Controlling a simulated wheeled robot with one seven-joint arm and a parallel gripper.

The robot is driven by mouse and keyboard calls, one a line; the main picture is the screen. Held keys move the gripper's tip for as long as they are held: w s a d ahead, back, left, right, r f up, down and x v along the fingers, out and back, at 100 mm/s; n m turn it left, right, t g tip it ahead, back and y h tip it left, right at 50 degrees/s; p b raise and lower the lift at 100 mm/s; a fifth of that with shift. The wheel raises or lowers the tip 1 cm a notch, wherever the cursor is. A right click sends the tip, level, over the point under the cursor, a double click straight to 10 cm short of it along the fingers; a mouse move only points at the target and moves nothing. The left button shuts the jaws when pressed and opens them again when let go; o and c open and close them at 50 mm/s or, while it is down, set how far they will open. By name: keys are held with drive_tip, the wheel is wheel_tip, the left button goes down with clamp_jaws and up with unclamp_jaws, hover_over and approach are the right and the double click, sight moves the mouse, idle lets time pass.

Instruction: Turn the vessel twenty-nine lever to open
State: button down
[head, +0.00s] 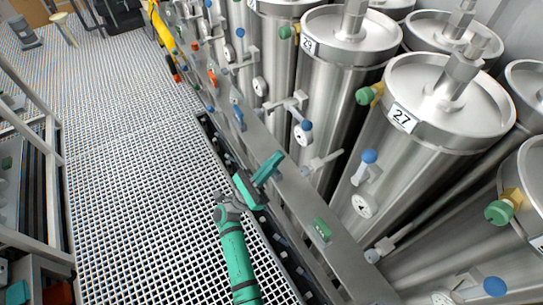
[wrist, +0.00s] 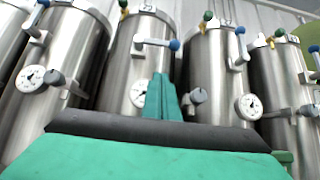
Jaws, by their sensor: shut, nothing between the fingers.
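Vessel twenty-nine (head: 335,95) is a tall steel cylinder with a "29" label near its top, in the middle of the head view. Its lever is a short light bar with a blue knob (head: 306,126), just above a round white gauge.
Vessel twenty-seven (head: 420,130) stands nearer, its lever upright with a blue knob (head: 369,156). Grey handles (head: 322,160) stick out below the gauges. A long metal rail (head: 290,190) runs before the vessels. The grated walkway (head: 140,150) on the left is clear.

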sight(297, 116)
drive_tip(key=w+d+r, duration=0.2)
drive_tip(key=d+r, duration=0.2)
drive_tip(key=r, duration=0.5)
drive_tip(key=shift+w+r, duration=0.15)
drive_tip(key=shift+w, duration=0.25)
drive_tip(key=shift+s+d+r+n+t+y, duration=0.15)
drive_tip(key=shift+n+t+y, duration=0.45)
drive_tip(key=shift+n+t, duration=0.3)
